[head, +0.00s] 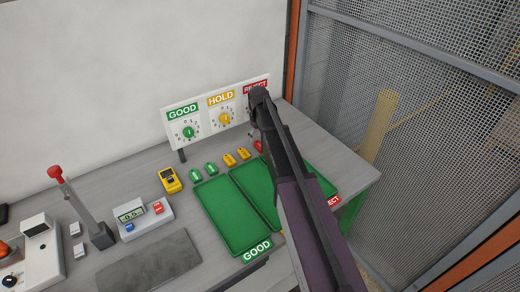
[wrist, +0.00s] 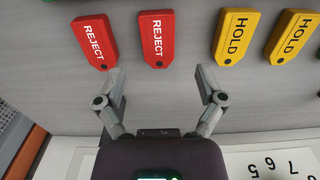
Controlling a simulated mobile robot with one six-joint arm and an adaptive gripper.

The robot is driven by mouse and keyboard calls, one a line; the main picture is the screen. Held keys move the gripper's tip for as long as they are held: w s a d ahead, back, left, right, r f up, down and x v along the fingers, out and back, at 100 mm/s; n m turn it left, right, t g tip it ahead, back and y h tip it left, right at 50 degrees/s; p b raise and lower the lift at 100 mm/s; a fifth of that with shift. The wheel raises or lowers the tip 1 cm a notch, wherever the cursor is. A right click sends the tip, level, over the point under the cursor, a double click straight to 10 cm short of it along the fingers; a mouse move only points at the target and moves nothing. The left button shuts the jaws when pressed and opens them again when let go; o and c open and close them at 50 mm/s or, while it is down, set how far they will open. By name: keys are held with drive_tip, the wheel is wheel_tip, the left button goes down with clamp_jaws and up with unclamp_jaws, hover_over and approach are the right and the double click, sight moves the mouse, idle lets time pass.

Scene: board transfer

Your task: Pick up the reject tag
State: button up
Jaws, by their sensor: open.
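Two red reject tags lie flat on the grey table in the wrist view. One reject tag (wrist: 157,38) is straight ahead, just beyond the gap between my fingers. The other reject tag (wrist: 94,42) lies to its left, tilted, its lower end near the left fingertip. My gripper (wrist: 159,73) is open and empty, with its fingers spread wider than one tag. In the head view a red reject tag (head: 259,146) shows beside my arm; my arm hides the other and most of my gripper.
Two yellow hold tags (wrist: 238,35) (wrist: 292,38) lie right of the reject tags in the wrist view. The dial panel (head: 203,117) stands behind the tags. Green trays (head: 222,228) lie in front. A yellow meter (head: 170,180) stands left of the tags.

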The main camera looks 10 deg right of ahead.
sight(259, 144)
drive_tip(key=shift+f+b, duration=1.65)
drive_tip(key=shift+f, duration=0.3)
drive_tip(key=c, duration=1)
